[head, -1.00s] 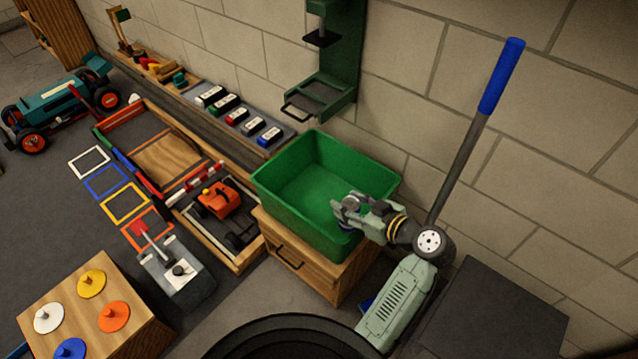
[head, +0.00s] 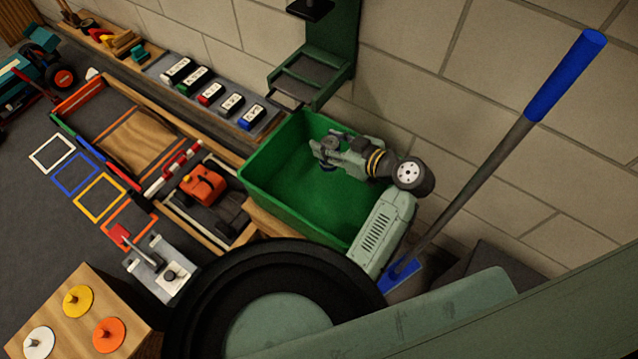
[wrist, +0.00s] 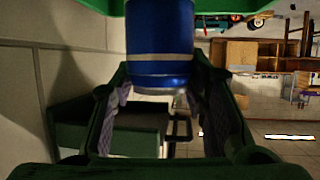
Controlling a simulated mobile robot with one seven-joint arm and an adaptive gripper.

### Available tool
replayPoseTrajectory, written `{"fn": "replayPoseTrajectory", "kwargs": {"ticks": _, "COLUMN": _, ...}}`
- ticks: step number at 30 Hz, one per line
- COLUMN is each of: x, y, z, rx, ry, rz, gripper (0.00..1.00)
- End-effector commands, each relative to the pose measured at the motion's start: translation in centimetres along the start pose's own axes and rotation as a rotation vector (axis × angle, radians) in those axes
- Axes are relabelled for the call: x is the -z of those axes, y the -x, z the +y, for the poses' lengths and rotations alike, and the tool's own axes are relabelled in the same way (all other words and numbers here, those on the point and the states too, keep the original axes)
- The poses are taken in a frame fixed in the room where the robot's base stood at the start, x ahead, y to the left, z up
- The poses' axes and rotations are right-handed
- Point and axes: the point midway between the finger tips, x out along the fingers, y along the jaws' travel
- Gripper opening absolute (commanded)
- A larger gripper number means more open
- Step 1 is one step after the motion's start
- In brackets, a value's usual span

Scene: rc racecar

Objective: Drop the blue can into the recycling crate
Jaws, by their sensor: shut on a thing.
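The recycling crate (head: 284,212) is an open green tub on a wooden cabinet against the wall, and no contents show in the part I see. My gripper (head: 322,153) is over the crate's opening, toward its back side. It is shut on the blue can (head: 327,168), which is mostly hidden by the gripper in the head view. In the wrist view the blue can (wrist: 160,50), with a pale band, sits between the fingertips. Green crate surface (wrist: 235,6) shows along that view's top edge.
A green wall bracket (head: 325,75) stands just behind the crate. A blue-handled pole (head: 500,160) leans against the wall at the right. Labelled blocks (head: 212,92) line the shelf at the left. A pegged wooden block (head: 80,320) is at the lower left.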

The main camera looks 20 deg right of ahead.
Motion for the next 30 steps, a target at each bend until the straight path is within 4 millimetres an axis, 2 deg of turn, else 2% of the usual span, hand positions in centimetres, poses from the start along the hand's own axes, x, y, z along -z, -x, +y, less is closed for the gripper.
{"fn": "replayPoseTrajectory", "kwargs": {"ticks": 12, "x": -4.5, "y": -1.9, "z": 0.0, "rx": 0.000, "ry": -0.001, "rz": 0.000, "gripper": 0.28}}
{"fn": "replayPoseTrajectory", "kwargs": {"ticks": 23, "x": -4.9, "y": -2.0, "z": 0.0, "rx": 0.000, "ry": -0.001, "rz": 0.000, "gripper": 0.28}}
{"fn": "replayPoseTrajectory", "kwargs": {"ticks": 24, "x": -4.9, "y": -2.0, "z": 0.0, "rx": 0.000, "ry": -0.001, "rz": 0.000, "gripper": 0.44}}
{"fn": "replayPoseTrajectory", "kwargs": {"ticks": 30, "x": -4.9, "y": -2.0, "z": 0.0, "rx": 0.000, "ry": -0.001, "rz": 0.000, "gripper": 0.57}}
